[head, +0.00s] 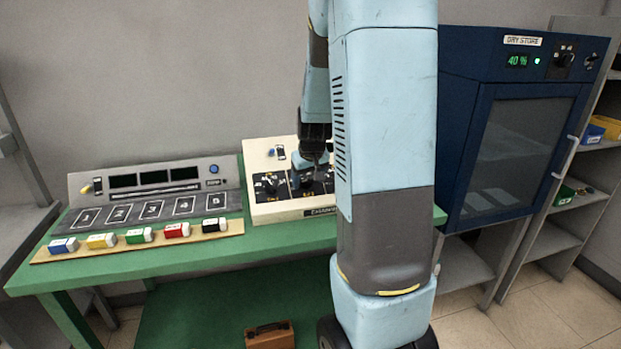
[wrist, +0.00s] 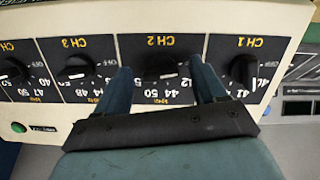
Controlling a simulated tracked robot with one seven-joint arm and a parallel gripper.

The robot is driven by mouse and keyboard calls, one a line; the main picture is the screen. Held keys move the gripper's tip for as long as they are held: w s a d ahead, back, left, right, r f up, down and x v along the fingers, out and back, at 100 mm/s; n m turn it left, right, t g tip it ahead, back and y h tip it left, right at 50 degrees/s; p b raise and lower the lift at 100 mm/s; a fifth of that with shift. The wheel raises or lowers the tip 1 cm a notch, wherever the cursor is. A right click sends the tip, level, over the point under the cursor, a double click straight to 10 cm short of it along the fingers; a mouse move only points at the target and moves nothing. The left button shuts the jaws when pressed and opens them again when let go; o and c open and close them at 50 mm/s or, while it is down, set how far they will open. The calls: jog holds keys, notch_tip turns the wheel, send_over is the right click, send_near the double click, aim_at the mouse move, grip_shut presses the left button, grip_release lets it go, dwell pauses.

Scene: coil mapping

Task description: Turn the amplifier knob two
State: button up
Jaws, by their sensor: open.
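The amplifier is a cream box (head: 265,155) with black dial panels, standing on the green bench. In the wrist view its face (wrist: 80,20) appears upside down, with panels marked CH 1, CH 2 and CH 3. The CH 2 knob (wrist: 166,71) is black and sits between my fingertips. My gripper (wrist: 160,75) is open, one finger on each side of that knob. I cannot tell whether either finger touches it. In the head view my gripper (head: 308,172) is over the amplifier panels, and my arm hides the amplifier's right part.
The CH 1 knob (wrist: 243,69) and CH 3 knob (wrist: 75,68) flank the fingers closely. A grey console (head: 150,185) stands left on the green bench (head: 150,262), with several coloured blocks on a wooden strip (head: 60,256) before it. A blue dry-store cabinet (head: 462,130) stands right.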

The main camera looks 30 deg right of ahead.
jog(key=c, duration=1)
jog(key=shift+d, duration=0.35)
jog(key=shift+a, duration=0.2)
jog(key=shift+c, duration=0.3)
jog(key=shift+m, duration=1.9)
jog(key=shift+m+y, duration=0.4)
jog(key=shift+m, duration=1.5)
jog(key=o, duration=1.1)
jog(key=shift+a, duration=0.1)
jog(key=shift+c, duration=0.2)
